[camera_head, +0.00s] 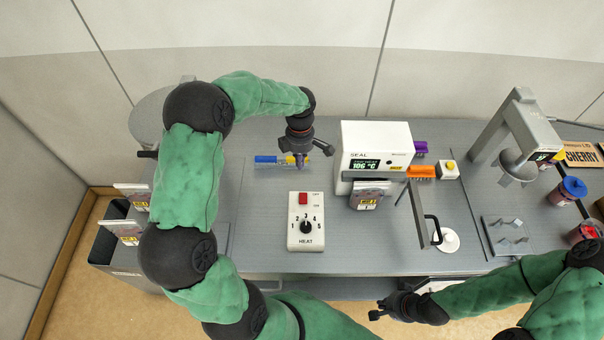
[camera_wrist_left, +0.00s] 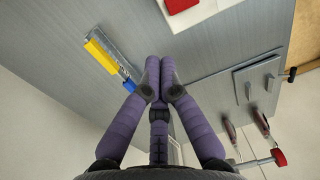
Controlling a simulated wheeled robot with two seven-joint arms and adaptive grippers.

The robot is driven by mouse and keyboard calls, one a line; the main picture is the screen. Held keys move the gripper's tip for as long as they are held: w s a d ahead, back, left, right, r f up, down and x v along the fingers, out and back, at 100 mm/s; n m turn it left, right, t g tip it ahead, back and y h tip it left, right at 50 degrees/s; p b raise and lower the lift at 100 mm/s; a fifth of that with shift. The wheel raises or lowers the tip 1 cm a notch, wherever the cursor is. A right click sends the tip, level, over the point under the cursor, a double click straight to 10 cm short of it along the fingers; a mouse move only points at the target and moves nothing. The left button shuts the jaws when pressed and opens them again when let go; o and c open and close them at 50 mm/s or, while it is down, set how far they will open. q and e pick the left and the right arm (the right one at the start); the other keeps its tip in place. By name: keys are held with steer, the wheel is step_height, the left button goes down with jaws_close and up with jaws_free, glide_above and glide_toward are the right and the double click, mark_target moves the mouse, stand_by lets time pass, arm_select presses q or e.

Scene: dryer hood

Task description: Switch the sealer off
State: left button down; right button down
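The sealer (camera_head: 375,140) is a white box marked SEAL at the table's middle; its display reads 106 °C. In front of it to the left lies a white HEAT control box (camera_head: 306,240) with a red switch (camera_head: 303,198) and a black dial (camera_head: 306,227) pointing near 3. Whether the switch is on or off I cannot tell. My left gripper (camera_head: 300,165) is above the table behind the control box, apart from it. In the left wrist view its purple fingers (camera_wrist_left: 160,70) are together and empty; the red switch (camera_wrist_left: 180,4) is at the top edge. My right gripper (camera_head: 380,311) is off the table's front edge.
A blue and yellow tool (camera_head: 268,160) lies by my left gripper. A pouch (camera_head: 368,197) stands at the sealer's front, with a hinged arm (camera_head: 418,215) to its right. A grey stand (camera_head: 520,130) and jars (camera_head: 567,190) are at right. A bin with pouches (camera_head: 118,250) is at left.

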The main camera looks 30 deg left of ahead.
arm_select(q)
steer(key=r, duration=0.3)
steer(key=shift+w+a+r, duration=0.1)
steer(key=shift+w+r, duration=0.2)
steer(key=shift+r, duration=0.1)
